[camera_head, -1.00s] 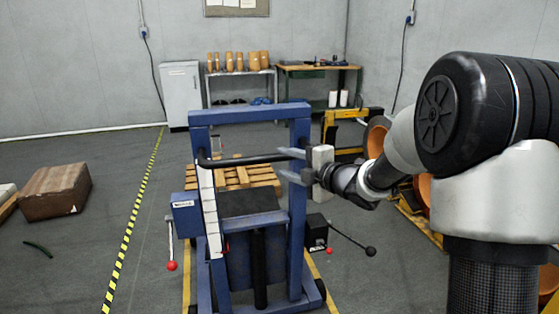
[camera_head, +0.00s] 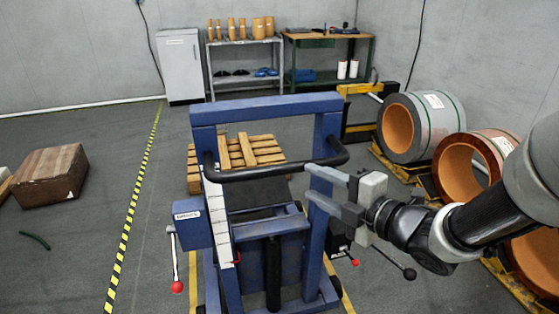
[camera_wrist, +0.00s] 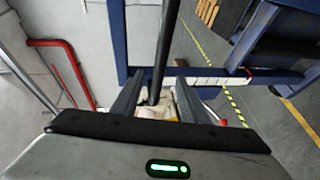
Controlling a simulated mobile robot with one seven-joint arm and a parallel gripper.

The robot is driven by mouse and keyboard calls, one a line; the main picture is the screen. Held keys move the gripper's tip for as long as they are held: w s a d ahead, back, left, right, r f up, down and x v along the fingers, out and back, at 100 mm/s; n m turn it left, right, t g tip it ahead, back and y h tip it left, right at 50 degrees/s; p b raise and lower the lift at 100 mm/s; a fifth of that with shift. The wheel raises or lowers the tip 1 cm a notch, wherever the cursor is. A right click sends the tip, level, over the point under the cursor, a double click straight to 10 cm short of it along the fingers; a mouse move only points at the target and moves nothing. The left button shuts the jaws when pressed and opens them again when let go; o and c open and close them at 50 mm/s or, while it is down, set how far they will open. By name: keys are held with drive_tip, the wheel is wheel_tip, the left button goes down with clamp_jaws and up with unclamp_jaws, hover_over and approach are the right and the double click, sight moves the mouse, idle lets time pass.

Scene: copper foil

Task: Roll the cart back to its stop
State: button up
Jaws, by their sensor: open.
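The cart (camera_head: 209,130) is a blue upright frame with a black handle bar (camera_head: 270,171) across its near side. It stands between yellow floor lines. My gripper (camera_head: 310,182) is open and empty, at the right end of the handle, just below the bar and in front of the right upright. In the wrist view, the black bar (camera_wrist: 163,45) runs down toward the space between my open fingers (camera_wrist: 155,90). I cannot tell whether they touch it. I cannot make out the cart's stop.
A red-knobbed lever (camera_head: 178,287) hangs left of the cart, and a black-knobbed lever (camera_head: 409,274) sticks out right. A wooden pallet (camera_head: 250,150) lies behind. Large coils (camera_head: 422,126) stand at the right. A brown box (camera_head: 48,176) lies left beyond the striped line (camera_head: 130,220); floor between is clear.

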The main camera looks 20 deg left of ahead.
drive_tip(key=b+x, duration=0.2)
drive_tip(key=x, duration=1.3)
drive_tip(key=shift+a, duration=0.2)
drive_tip(key=shift+f, duration=0.15)
drive_tip(key=shift+w, duration=0.1)
clamp_jaws()
